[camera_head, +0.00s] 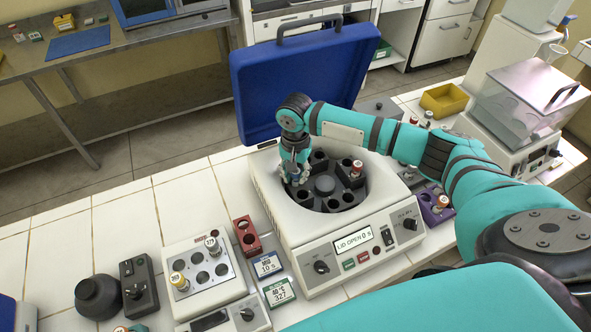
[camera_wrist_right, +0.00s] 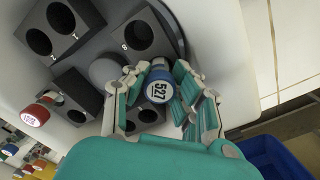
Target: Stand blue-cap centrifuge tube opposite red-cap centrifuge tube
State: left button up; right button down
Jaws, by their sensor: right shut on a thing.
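The centrifuge (camera_head: 280,215) stands open, its black rotor (camera_head: 325,184) showing several holes. The red-cap centrifuge tube (camera_head: 356,168) stands in a rotor hole on the right; its red cap also shows at the left of the wrist view (camera_wrist_right: 35,114). My right gripper (camera_head: 295,178) is over the left side of the rotor. In the wrist view its fingers (camera_wrist_right: 155,100) are shut around the blue-cap centrifuge tube (camera_wrist_right: 158,88), cap marked 527, across the hub from the red-cap tube. The tube's lower end is hidden, so I cannot tell how deep it sits. My left gripper is not in view.
The blue lid (camera_head: 300,75) stands raised behind the rotor. A purple rack (camera_head: 435,205) and a yellow bin (camera_head: 444,99) are right.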

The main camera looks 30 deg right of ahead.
jog(key=c, duration=0.7)
grip_release()
jog(key=shift+f, duration=0.1)
notch_tip(320, 180, up, 3)
jog(key=p, duration=0.3)
jog(key=shift+r+p, duration=0.7)
jog(key=shift+r, duration=0.5)
jog(key=shift+w+r, duration=0.1)
jog(key=shift+r, duration=1)
